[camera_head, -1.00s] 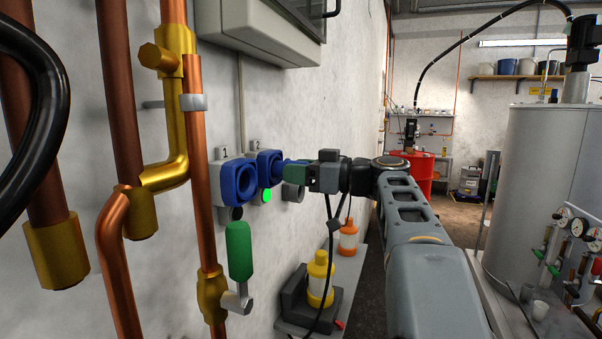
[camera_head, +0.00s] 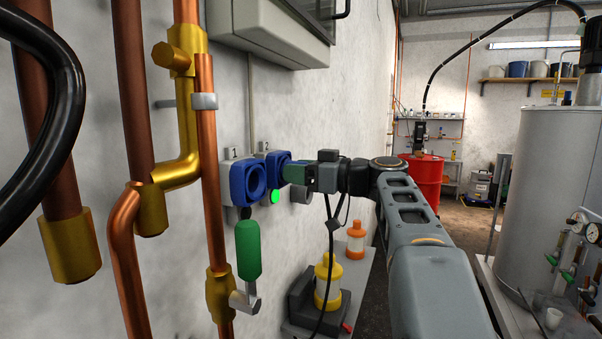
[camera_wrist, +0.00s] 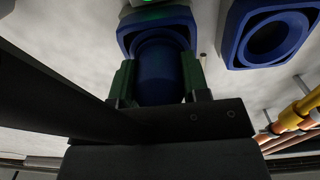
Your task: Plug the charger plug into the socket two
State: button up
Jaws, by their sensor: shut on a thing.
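My gripper (camera_head: 292,173) is shut on the blue charger plug (camera_wrist: 160,75), with a green finger on each side of it in the wrist view. Socket two (camera_head: 272,163), a blue socket marked 2, is on the wall straight ahead of the plug. The plug's front end meets the opening of socket two (camera_wrist: 130,32) in the wrist view; how deep it sits is hidden. In the head view the fingers are right up against the socket and hide most of the plug. A green light (camera_head: 275,197) glows below socket two.
Socket one (camera_head: 243,184), also blue and empty, is to the left of socket two. Copper pipes (camera_head: 207,170) and a green-handled valve (camera_head: 248,250) stand nearer on the left. A dark cable (camera_head: 330,265) hangs below my gripper. Yellow and orange bottles (camera_head: 328,283) stand below.

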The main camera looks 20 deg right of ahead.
jog(key=shift+a, duration=0.1)
jog(key=o, duration=1.3)
jog(key=shift+w, duration=0.1)
jog(key=shift+c, duration=0.2)
jog(key=shift+s+d, duration=0.4)
jog(key=b+v, duration=0.3)
jog(key=v, duration=0.9)
jog(key=shift+s+d, duration=0.2)
jog(key=shift+s, duration=0.1)
